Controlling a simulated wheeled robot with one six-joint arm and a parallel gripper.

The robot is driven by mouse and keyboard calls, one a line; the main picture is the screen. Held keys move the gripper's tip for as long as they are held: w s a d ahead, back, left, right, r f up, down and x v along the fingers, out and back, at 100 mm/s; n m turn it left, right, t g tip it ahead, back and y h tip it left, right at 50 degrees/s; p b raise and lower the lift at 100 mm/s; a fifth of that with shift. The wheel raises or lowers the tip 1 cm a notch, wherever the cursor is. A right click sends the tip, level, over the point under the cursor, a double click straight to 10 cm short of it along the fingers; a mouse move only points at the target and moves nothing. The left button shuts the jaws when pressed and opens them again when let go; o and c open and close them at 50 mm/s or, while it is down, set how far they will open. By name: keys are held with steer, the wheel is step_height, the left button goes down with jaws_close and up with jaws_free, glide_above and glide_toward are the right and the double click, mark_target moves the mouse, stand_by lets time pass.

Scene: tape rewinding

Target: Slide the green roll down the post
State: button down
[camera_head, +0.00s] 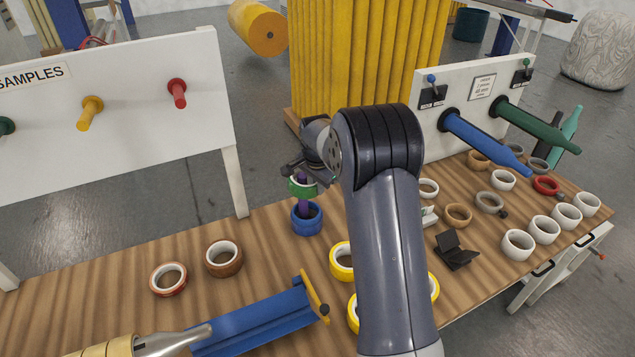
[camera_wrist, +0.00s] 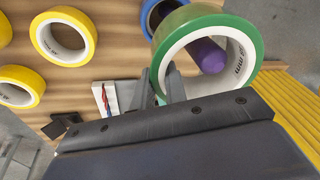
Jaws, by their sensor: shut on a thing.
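The green roll (camera_head: 302,187) is a green tape ring with a white core, held by my gripper (camera_head: 310,175). In the wrist view the green roll (camera_wrist: 247,35) is large and close, with one finger inside its core and one outside. The purple post (camera_wrist: 208,56) shows through the roll's opening; in the head view the post (camera_head: 303,205) shows below the roll. A blue roll (camera_head: 307,220) sits around the foot of the post on the table, and part of it shows in the wrist view (camera_wrist: 152,14). The green roll is above the blue roll, apart from it.
Yellow rolls (camera_head: 342,262) lie to the right of the post, partly behind my arm. Brown (camera_head: 224,260) and red-brown (camera_head: 168,279) rolls lie at left. A blue trough (camera_head: 255,318) stands in front. A white samples board (camera_head: 130,110) rises behind at left.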

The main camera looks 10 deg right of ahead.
steer(key=shift+f+b, duration=1.5)
steer(key=shift+f, duration=0.95)
steer(key=c, duration=1.3)
jaws_free()
steer(key=shift+c, duration=0.2)
steer(key=b+v, duration=0.1)
steer(key=v, duration=0.9)
steer(key=shift+r, duration=0.4)
steer(key=shift+s+f, duration=0.1)
